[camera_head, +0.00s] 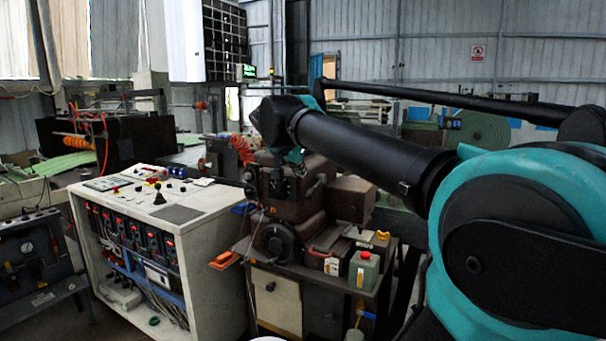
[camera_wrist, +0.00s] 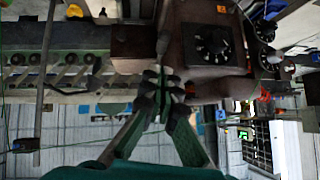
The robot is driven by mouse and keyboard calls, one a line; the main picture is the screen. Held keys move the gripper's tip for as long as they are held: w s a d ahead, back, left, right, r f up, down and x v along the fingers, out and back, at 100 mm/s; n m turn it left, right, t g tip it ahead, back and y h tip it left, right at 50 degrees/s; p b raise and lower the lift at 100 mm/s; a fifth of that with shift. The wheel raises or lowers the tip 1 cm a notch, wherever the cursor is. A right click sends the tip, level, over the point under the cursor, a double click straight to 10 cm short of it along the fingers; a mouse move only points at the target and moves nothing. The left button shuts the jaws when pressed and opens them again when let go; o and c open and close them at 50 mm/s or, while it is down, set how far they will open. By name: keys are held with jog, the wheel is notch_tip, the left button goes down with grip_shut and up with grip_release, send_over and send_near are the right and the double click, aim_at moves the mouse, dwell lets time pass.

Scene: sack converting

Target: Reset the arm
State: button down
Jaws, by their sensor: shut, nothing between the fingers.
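My gripper (camera_wrist: 163,86) shows in the middle of the wrist view, its dark fingers together and nothing between them. In the camera_head view my teal and black arm reaches from the right edge towards the middle. Its far end is in front of a brown machine (camera_head: 290,190), and the fingers cannot be made out there. The wrist view is upside down and shows a brown machine housing with a dark round knob (camera_wrist: 212,42) near the fingertips. I cannot tell whether the fingers touch anything.
A white control cabinet (camera_head: 205,212) with knobs and lit switches stands left of the brown machine. A green canister (camera_head: 364,270) and a red-handled box (camera_head: 324,260) sit on the machine's bench. A dark machine (camera_head: 110,140) stands at the back left. A large green roll (camera_head: 484,131) is at the back right.

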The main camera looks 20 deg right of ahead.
dwell(0.3)
jog(key=s+f+n+g+y, duration=0.1)
jog(key=s+f+n, duration=0.25)
jog(key=f, duration=1.15)
jog(key=s+a+f+n+g+y, duration=0.1)
jog(key=s+a+f+n+y, duration=0.1)
jog(key=s+f, duration=0.7)
jog(key=s+a+f+n+g+y, duration=0.1)
jog(key=s+f+n, duration=0.3)
jog(key=s+f, duration=0.5)
notch_tip(320, 180, down, 8)
jog(key=shift+a+r+g+y, duration=0.1)
jog(key=shift+a+g+y, duration=0.3)
jog(key=shift+a+y, duration=0.4)
jog(key=shift+s+d, duration=0.1)
